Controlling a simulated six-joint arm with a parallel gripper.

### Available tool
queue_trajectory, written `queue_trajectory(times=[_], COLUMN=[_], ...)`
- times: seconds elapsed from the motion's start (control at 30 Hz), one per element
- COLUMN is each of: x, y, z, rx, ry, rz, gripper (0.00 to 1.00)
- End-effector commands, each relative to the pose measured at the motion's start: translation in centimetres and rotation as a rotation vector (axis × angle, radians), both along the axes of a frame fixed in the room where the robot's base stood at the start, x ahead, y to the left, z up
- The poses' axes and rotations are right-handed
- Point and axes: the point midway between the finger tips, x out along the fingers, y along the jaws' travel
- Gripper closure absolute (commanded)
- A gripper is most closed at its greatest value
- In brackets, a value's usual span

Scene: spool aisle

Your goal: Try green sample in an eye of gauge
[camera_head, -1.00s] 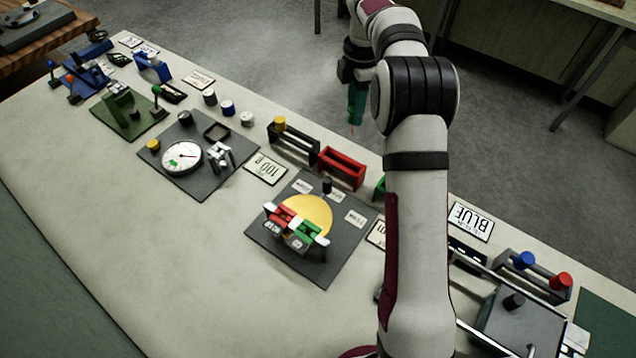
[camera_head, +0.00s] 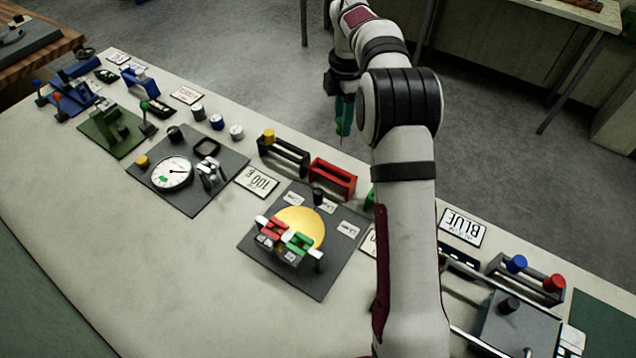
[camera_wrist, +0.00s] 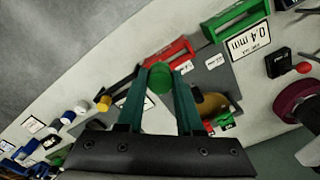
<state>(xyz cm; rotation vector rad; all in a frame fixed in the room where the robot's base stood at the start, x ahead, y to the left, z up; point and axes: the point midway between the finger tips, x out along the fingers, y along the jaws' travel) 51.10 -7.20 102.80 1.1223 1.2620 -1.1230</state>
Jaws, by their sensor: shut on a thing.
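My gripper (camera_head: 343,118) is raised beyond the bench's far edge in the head view, pointing down. In the wrist view its two teal fingers are shut on the green sample (camera_wrist: 159,77), a small round-ended green piece at the fingertips. A dial gauge (camera_head: 172,173) with a white face and green mark sits on a dark plate (camera_head: 196,203) at left, apart from my gripper. A black square frame (camera_head: 197,150) and a silver fixture (camera_head: 211,173) stand on the same plate. I cannot tell which opening is the eye.
A black rack (camera_head: 285,154) with a yellow cylinder and a red rack (camera_head: 333,178) stand along the far edge, near my gripper. A plate with a yellow disc (camera_head: 300,226) and red and green clamps lies mid-bench. The left front bench surface is clear.

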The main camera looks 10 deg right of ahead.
Motion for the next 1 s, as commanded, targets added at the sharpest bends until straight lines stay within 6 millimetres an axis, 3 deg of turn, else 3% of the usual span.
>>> queue_trajectory(times=[0.17, 0.27, 0.4, 0.5, 0.6, 0.73, 1.0], x=[-2.4, -5.7, -11.7, -15.9, -19.0, -20.7, -20.9], y=[3.3, 6.5, 10.4, 12.3, 13.2, 13.5, 13.5], z=[1.0, 1.7, 1.9, 1.6, 1.1, 0.6, -2.0], rx=[-0.003, -0.004, -0.003, -0.002, -0.001, 0.000, 0.001], ry=[0.002, 0.003, 0.000, -0.003, -0.003, -0.002, 0.001], rz=[0.094, 0.194, 0.341, 0.431, 0.489, 0.519, 0.521], gripper=[1.00, 1.00, 1.00, 1.00, 1.00, 1.00, 1.00])
